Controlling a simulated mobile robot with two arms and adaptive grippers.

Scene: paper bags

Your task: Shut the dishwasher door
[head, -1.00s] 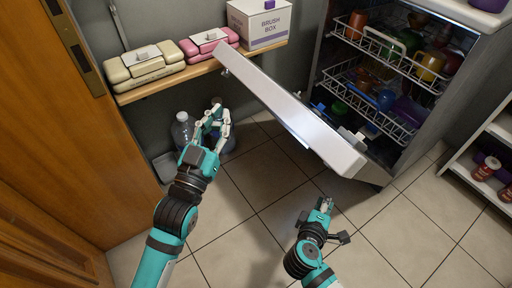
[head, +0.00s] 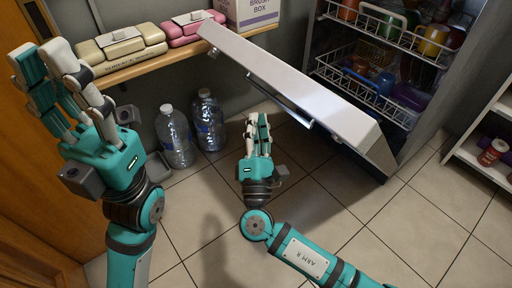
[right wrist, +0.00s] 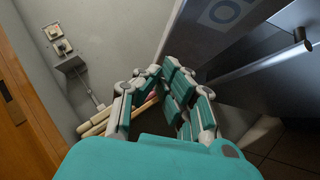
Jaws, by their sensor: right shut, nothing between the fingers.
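The dishwasher door (head: 290,80) hangs open and slanted in the head view, its pale edge running from upper left to lower right. Its bar handle (head: 277,101) shows on the outer side. The dishwasher's open interior shows racks (head: 372,97) with coloured dishes. My right gripper (head: 257,118) is shut and empty, to the left of the door's outer side and apart from the handle in the picture. In the right wrist view its fingers (right wrist: 165,85) are together, with a grey panel (right wrist: 245,55) beyond. My left gripper (head: 42,55) is open and empty, raised at the far left.
Water bottles (head: 175,138) stand on the floor below. White shelving (head: 480,160) stands at right. Tiled floor (head: 330,220) before the door is clear.

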